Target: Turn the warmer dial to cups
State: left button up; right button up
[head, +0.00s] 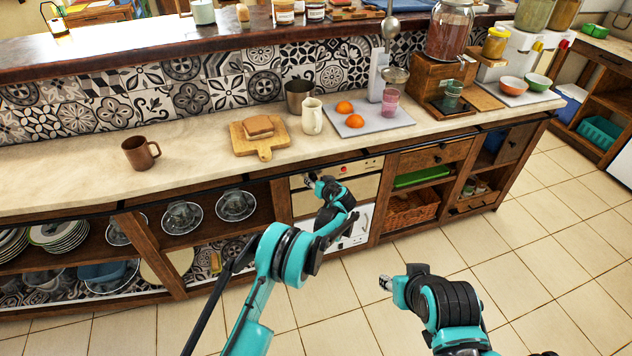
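The warmer (362,188) is a cream-fronted unit built in under the counter. The dial's setting and any labels are too small to read.
The counter above holds a brown mug (140,153), a cutting board (259,146) with bread, a cream pitcher (312,116) and a tray (388,124) with oranges. Open shelves with dishes lie left of the warmer; a wicker basket (408,208) sits right. The tiled floor is clear.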

pick_arm(q)
jog(key=v, duration=1.2)
jog(key=shift+a, duration=0.1)
jog(key=s+a+r+g+h, duration=0.2)
jog(key=s+a+r+g, duration=0.1)
jog(key=s+a+r, duration=1.2)
jog(key=s+a+h, duration=0.1)
jog(key=s+a, duration=0.2)
jog(key=s, duration=1)
jog(key=s+a+m+g+h, duration=0.1)
jog(key=s+a, duration=0.3)
jog(key=s, duration=0.9)
jog(key=shift+s+h, duration=0.3)
jog(key=shift+h, duration=0.1)
